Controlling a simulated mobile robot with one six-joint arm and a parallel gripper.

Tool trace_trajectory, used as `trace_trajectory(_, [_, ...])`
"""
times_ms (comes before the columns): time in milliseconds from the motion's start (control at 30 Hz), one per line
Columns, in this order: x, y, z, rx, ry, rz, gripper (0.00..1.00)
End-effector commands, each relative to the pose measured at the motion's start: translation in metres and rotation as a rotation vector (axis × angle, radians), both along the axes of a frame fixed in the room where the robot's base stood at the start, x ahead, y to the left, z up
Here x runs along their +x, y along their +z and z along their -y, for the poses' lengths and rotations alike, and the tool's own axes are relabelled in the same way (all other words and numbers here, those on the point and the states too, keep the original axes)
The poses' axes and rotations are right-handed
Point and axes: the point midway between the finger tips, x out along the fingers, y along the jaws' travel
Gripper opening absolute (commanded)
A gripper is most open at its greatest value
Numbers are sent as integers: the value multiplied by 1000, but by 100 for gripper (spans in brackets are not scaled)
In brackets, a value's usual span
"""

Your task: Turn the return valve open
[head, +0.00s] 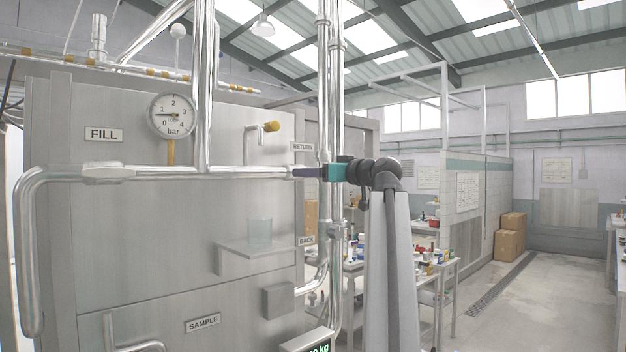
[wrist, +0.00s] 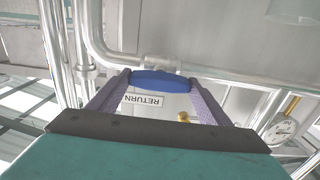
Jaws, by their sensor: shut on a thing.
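The return valve's blue handle (wrist: 162,82) shows in the wrist view, on a steel pipe (wrist: 225,74). It lies roughly along this pipe there. My gripper (wrist: 160,84) is shut on the handle, with one purple finger at each end of it. In the head view my gripper (head: 297,172) reaches the pipework from the right, just below the RETURN label (head: 302,147). The handle is largely hidden behind the fingers in that view. The RETURN label also shows upside down in the wrist view (wrist: 143,99).
A pressure gauge (head: 172,115) and a yellow-tipped tap (head: 271,126) are on the left. Vertical steel pipes (head: 323,80) stand close to my gripper. A clear beaker (head: 260,233) sits on a small shelf below. A cluttered table (head: 440,268) stands behind; the floor at right is open.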

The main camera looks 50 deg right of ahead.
Motion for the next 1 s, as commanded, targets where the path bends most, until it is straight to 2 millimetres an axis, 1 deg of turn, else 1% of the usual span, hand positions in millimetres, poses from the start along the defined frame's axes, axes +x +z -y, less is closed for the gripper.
trace_trajectory(300, [0,0,0,-17,0,-3,50])
trace_trajectory(333, [0,0,0,-17,0,-3,74])
trace_trajectory(433, [0,0,0,-16,0,-3,90])
trace_trajectory(767, [-1,0,0,-12,-1,-2,91])
trace_trajectory(867, [-4,-1,0,-12,-1,-1,91])
trace_trajectory(1000, [-14,-1,0,-11,-2,-1,91])
